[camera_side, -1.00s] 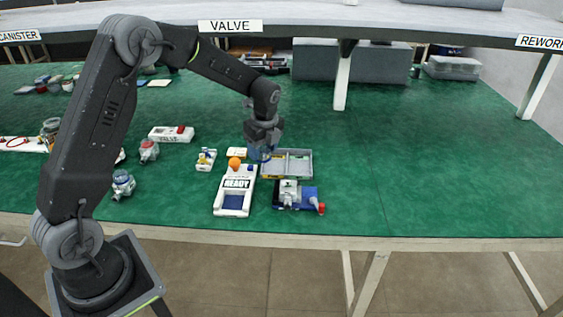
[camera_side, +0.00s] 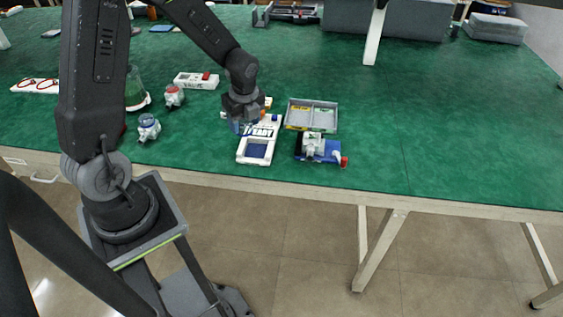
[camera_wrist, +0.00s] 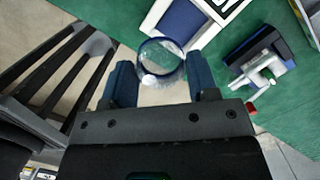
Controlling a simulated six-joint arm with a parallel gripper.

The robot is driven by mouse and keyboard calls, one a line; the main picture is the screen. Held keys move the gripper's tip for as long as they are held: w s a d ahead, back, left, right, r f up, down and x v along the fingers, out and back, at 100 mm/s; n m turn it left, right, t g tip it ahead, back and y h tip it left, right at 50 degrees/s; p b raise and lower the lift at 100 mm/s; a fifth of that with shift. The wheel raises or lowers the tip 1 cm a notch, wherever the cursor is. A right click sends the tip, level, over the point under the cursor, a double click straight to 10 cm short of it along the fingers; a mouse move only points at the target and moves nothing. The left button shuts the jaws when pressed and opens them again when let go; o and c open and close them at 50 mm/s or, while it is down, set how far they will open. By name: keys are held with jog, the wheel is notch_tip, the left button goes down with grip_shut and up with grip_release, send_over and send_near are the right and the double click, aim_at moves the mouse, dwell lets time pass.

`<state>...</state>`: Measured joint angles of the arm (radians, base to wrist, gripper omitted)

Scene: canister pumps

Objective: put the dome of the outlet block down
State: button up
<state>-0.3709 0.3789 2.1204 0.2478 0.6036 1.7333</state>
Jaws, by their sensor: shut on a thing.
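A clear, round dome with a blue rim (camera_wrist: 161,60) is between the two blue fingers of my gripper (camera_wrist: 163,80) in the wrist view. My gripper is shut on it and holds it above the bench. In the side view my gripper (camera_side: 243,124) is over the far left part of the white READY unit (camera_side: 255,149), and the dome is hard to make out there. A small white block on a blue base with a red knob (camera_side: 314,146) stands to the right. It also shows in the wrist view (camera_wrist: 262,65). I cannot tell which part is the outlet block.
A grey tray (camera_side: 312,104) with yellow and green pieces lies behind the white block. Small units with a red top (camera_side: 174,95) and a blue top (camera_side: 149,127) stand to the left, near the white VALVE box (camera_side: 196,81). The green bench (camera_side: 450,130) is clear at right.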

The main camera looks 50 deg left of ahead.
send_over(281, 166)
jog(key=f, duration=0.6)
jog(key=shift+s+d+f, duration=0.1)
jog(key=shift+d, duration=0.1)
jog(key=shift+f, duration=2.05)
jog(key=shift+f, duration=0.15)
jog(key=o, duration=0.9)
